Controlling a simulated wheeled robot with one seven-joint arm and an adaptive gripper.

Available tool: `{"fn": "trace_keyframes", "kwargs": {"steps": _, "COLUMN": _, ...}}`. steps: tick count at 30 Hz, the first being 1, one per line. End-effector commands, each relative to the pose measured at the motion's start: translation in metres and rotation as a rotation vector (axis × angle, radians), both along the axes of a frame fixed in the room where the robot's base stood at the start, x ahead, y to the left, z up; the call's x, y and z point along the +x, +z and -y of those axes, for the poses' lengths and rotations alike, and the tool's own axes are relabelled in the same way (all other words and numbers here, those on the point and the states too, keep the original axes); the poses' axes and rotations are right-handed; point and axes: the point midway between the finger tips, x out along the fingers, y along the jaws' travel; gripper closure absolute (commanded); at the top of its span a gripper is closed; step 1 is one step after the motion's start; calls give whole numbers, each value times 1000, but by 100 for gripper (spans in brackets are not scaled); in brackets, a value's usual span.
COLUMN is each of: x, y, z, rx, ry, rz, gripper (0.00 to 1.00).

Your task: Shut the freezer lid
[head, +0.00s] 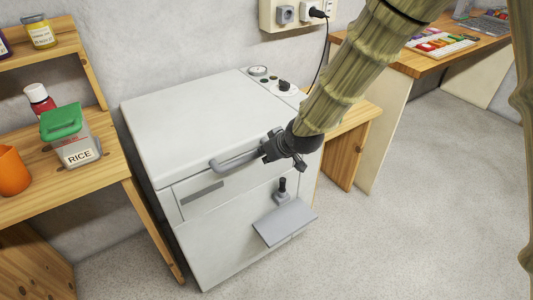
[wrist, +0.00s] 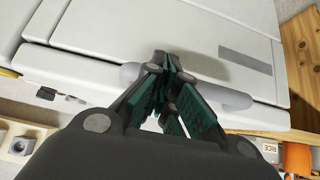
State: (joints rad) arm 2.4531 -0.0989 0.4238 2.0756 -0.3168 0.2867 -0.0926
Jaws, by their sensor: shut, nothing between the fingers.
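The white freezer (head: 235,235) stands against the wall in the head view. Its lid (head: 195,120) lies down flat or nearly flat over the body, with a thin dark seam along the front; I cannot tell whether it is fully seated. The grey bar handle (head: 228,163) is at the lid's front edge. My gripper (head: 272,158) is at the handle's right end, shut and empty. In the wrist view the shut fingers (wrist: 165,68) overlap the handle (wrist: 232,97), whose middle they hide. I cannot tell whether they touch it. The lid also shows in the wrist view (wrist: 130,25).
A wooden shelf (head: 105,170) with a rice container (head: 78,143) and an orange cup (head: 13,172) stands close on the left. A grey pedal-like plate (head: 285,222) juts from the freezer's front. A wooden bench (head: 350,125) is at right. The floor in front is clear.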

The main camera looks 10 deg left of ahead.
Motion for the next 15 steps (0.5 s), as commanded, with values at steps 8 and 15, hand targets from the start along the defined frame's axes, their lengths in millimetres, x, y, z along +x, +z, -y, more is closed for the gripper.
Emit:
{"fn": "trace_keyframes", "kwargs": {"steps": 8, "x": -2, "y": 11, "z": 3, "rx": 0, "ry": 0, "rz": 0, "gripper": 100}}
{"fn": "trace_keyframes", "kwargs": {"steps": 15, "x": -11, "y": 37, "z": 14, "rx": 0, "ry": 1, "rz": 0, "gripper": 100}}
